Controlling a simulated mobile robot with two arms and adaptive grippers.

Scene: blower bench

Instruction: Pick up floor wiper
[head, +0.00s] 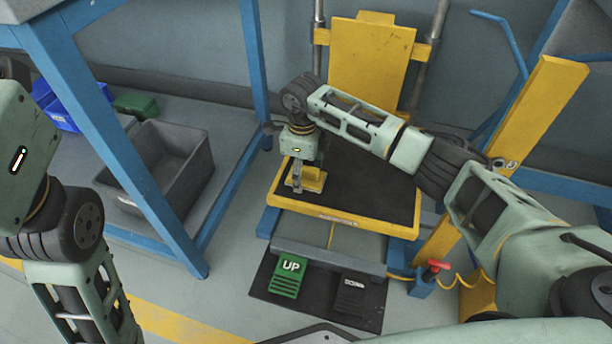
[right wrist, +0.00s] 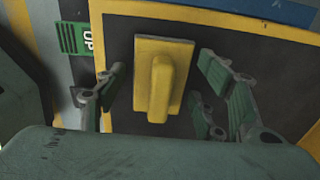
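The floor wiper appears as a yellow block with a raised rounded grip (right wrist: 160,88) in the right wrist view. It lies on the black top of the yellow-rimmed lift platform (head: 345,222). In the head view the yellow piece (head: 314,181) shows partly behind my right gripper (head: 297,178), near the platform's left side. My right gripper points down over it. In the right wrist view its fingers (right wrist: 160,95) stand apart on both sides of the yellow block, with gaps between. My left arm shows at the left edge, but its gripper is out of view.
A grey bin (head: 140,185) sits on a shelf inside a blue frame (head: 183,245) at the left, near blue (head: 58,112) and green bins (head: 135,103). Green UP (head: 288,276) and black DOWN pedals (head: 350,295) lie before the platform. A yellow post (head: 535,110) stands right.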

